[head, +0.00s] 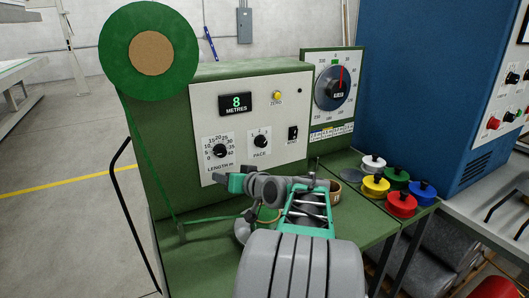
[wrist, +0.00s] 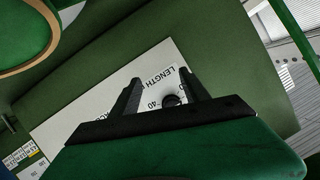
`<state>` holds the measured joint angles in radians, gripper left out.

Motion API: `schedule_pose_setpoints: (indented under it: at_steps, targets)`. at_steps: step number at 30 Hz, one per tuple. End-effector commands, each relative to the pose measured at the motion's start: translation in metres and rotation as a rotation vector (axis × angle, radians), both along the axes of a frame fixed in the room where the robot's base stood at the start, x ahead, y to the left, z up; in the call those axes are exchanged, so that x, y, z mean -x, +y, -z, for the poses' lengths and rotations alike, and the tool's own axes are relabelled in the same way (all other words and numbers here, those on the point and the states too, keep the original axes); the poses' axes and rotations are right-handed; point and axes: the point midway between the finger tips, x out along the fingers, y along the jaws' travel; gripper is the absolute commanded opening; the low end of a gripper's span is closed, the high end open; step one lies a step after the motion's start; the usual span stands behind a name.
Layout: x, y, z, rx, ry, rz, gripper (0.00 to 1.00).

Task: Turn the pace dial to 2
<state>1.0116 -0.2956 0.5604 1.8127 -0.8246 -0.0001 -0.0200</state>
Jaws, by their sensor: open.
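The pace dial (head: 261,141) is a black round knob on the white panel of the green machine, with the label PACE under it. Its scale marks and pointer are too small to read surely. To its left is the larger length dial (head: 220,151), a black knob with numbers around it. My gripper (head: 230,175) is below the length dial, in front of the panel's lower edge, apart from the pace dial. In the wrist view my gripper (wrist: 160,88) is open and empty. The length dial's knob (wrist: 172,101) shows there between the fingers, partly hidden; the pace dial is not visible there.
A display (head: 236,104) reads 8 METRES. A yellow ZERO button (head: 277,96) and a black switch (head: 293,133) share the panel. A large round gauge (head: 333,88) stands right. A green reel (head: 175,52) hangs upper left. Coloured spools (head: 401,204) sit on the bench at right.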

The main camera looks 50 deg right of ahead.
Motion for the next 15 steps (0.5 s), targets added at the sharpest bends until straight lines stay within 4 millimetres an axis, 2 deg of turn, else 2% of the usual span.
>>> schedule_pose_setpoints:
  at_steps: [1,3,6,8,10,15]
  targets:
    - [0.017,-0.046,-0.005,-0.011,-0.091,0.070,0.54]
    - [0.039,-0.088,-0.024,-0.012,-0.211,0.134,0.54]
    - [0.063,-0.121,-0.040,-0.012,-0.314,0.188,0.54]
    - [0.067,-0.128,-0.046,-0.010,-0.342,0.199,0.54]
    - [0.062,-0.131,-0.049,-0.012,-0.351,0.200,0.54]
    - [0.031,-0.138,-0.050,-0.012,-0.348,0.197,0.54]
